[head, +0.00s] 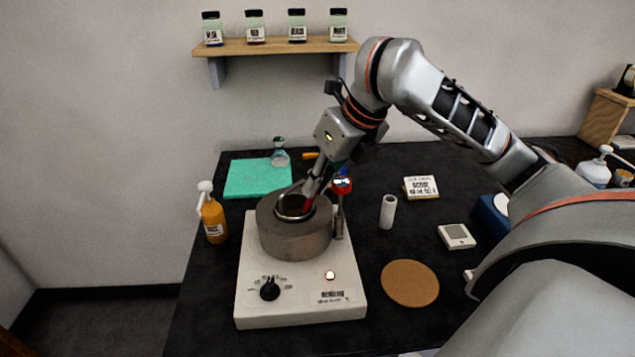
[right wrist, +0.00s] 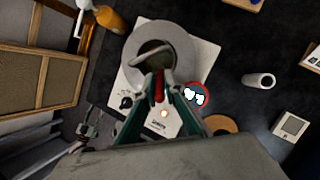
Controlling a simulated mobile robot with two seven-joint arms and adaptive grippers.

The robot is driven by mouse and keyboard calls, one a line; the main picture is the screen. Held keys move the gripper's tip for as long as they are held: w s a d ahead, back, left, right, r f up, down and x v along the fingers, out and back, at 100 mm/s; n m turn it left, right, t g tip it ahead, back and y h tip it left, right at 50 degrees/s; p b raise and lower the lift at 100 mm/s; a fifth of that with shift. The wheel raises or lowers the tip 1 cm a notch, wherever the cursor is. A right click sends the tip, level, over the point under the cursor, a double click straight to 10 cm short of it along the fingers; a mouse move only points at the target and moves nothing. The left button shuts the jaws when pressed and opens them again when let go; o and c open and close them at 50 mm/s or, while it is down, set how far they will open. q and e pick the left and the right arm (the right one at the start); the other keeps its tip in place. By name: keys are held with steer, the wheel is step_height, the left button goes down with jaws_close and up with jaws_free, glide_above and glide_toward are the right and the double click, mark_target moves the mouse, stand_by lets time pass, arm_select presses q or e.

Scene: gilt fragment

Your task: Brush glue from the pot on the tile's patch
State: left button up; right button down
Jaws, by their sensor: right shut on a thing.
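My right gripper (head: 312,186) reaches down to the mouth of a grey metal pot (head: 295,238). Its fingers (right wrist: 158,92) are shut on a slim red-handled tool, taken to be the brush (right wrist: 159,86); the red part also shows at the pot's mouth (head: 308,204). The tool's lower end is hidden or too small to make out. The pot, also in the right wrist view (right wrist: 184,46), has a dark round opening.
The pot sits on a white hotplate (head: 300,308) with a knob. An orange pump bottle (head: 213,222), teal mat (head: 250,180), white cylinder (head: 388,211) and cork disc (head: 410,284) stand around. Jars line a shelf (head: 270,46).

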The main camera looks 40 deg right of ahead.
arm_select(q)
steer(key=shift+w+r, duration=0.15)
steer(key=shift+r, duration=0.25)
arm_select(e)
steer(key=shift+s+f, duration=0.1)
steer(key=shift+f, duration=0.05)
stand_by(1.3)
arm_select(q)
steer(key=shift+p, duration=0.3)
arm_select(e)
steer(key=shift+r+p, duration=0.65)
steer(key=shift+p, duration=0.05)
step_height(320, 180, up, 3)
steer(key=p, duration=0.3)
steer(key=shift+p, duration=0.4)
steer(key=shift+r+p, duration=0.55)
steer(key=shift+p, duration=0.2)
steer(key=shift+r+p, duration=0.3)
steer(key=shift+r, duration=0.6)
arm_select(q)
steer(key=shift+y, duration=0.3)
steer(key=r, duration=0.1)
steer(key=a+r, duration=0.1)
steer(key=r, duration=0.1)
steer(key=s+a+r, duration=0.1)
steer(key=r, duration=0.1)
steer(key=shift+a, duration=0.1)
steer(key=shift+w+r, duration=0.1)
steer(key=shift+r, duration=0.05)
